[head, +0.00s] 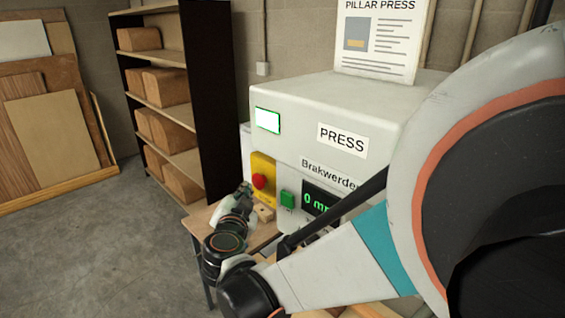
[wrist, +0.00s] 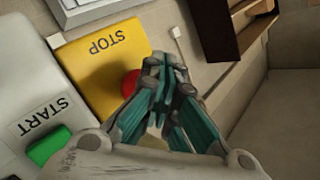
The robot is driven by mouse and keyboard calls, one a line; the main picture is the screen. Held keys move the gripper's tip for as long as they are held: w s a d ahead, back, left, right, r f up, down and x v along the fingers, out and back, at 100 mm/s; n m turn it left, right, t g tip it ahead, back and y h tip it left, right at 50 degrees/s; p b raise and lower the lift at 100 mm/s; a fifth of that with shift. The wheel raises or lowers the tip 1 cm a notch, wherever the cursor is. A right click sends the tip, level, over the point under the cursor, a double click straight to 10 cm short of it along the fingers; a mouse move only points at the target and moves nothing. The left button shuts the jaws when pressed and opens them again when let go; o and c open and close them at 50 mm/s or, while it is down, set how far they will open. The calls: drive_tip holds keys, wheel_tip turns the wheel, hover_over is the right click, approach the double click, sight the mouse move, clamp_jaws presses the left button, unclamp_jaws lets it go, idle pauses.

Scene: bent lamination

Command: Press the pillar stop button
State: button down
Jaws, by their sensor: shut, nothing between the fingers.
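In the wrist view the red button (wrist: 130,82) shows upside down below the word STOP on the yellow plate (wrist: 88,60), partly hidden by my gripper. My gripper (wrist: 165,62) is shut and empty, its fingertips just right of the button in that view. In the head view my gripper (head: 245,192) is close in front of the plate, just left of and below the button. I cannot tell whether it touches.
A green start button (head: 287,199) is right of the yellow plate; it also shows in the wrist view (wrist: 48,146). A display (head: 319,200) is beside it. A wooden table (head: 200,222) lies below.

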drive_tip(key=shift+w+d, duration=0.1)
idle(0.7)
drive_tip(key=shift+w+d, duration=0.2)
drive_tip(key=shift+w+d+b, duration=0.3)
drive_tip(key=shift+w+b, duration=0.1)
idle(1.2)
drive_tip(key=shift+s, duration=0.1)
drive_tip(key=shift+s+a, duration=0.6)
drive_tip(key=shift+s, duration=0.05)
drive_tip(key=s+a+b, duration=0.1)
drive_tip(key=s+a, duration=0.2)
drive_tip(key=s, duration=0.1)
drive_tip(key=shift+a, duration=0.2)
idle(0.4)
drive_tip(key=shift+d, duration=0.1)
idle(0.4)
